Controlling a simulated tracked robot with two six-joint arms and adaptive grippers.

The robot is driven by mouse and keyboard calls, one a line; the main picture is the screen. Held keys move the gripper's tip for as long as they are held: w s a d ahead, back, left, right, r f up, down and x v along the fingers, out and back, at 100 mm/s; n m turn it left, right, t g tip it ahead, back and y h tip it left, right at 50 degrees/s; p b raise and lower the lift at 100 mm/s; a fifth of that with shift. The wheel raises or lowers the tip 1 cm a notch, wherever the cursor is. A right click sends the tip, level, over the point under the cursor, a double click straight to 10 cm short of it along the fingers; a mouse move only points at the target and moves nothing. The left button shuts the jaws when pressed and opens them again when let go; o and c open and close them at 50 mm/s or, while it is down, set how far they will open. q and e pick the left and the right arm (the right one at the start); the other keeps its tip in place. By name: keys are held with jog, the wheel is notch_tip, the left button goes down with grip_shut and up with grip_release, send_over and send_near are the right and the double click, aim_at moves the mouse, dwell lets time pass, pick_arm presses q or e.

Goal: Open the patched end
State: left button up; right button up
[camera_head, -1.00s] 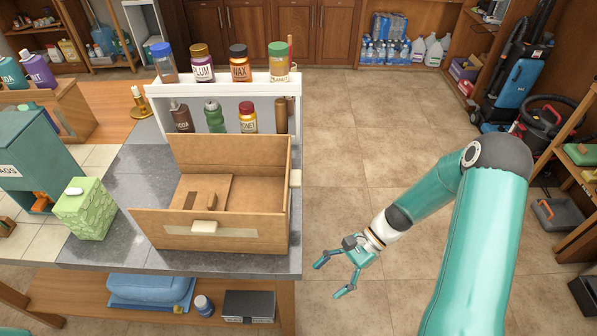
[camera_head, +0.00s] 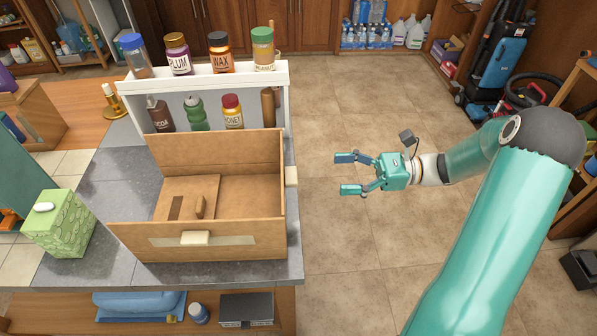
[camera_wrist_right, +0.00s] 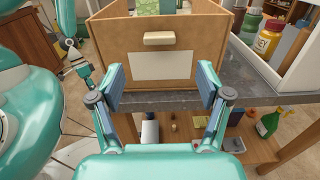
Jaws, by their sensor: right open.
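A brown cardboard box (camera_head: 240,246), open on top, stands on the grey counter. Its front wall has a pale handle (camera_head: 194,238) over a strip of tape. Its right end has another pale handle (camera_head: 291,176). In the right wrist view this end (camera_wrist_right: 205,45) faces me, with a pale rectangular patch (camera_wrist_right: 160,66) below the handle (camera_wrist_right: 159,38). My right gripper (camera_head: 347,174) is open and empty, right of the box, pointing at that end without touching it. Its fingers (camera_wrist_right: 161,90) frame the lower part of the end. My left gripper (camera_wrist_right: 80,68) shows small at the left of the wrist view; its jaws are unclear.
A white rack (camera_head: 285,100) with several bottles and jars stands behind the box. A green tissue box (camera_head: 60,230) stands left of it. A shelf below the counter holds a dark box (camera_head: 246,309).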

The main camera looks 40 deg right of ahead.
jog(key=x, duration=1)
jog(key=shift+p, duration=0.45)
jog(key=shift+s, duration=0.15)
grip_shut()
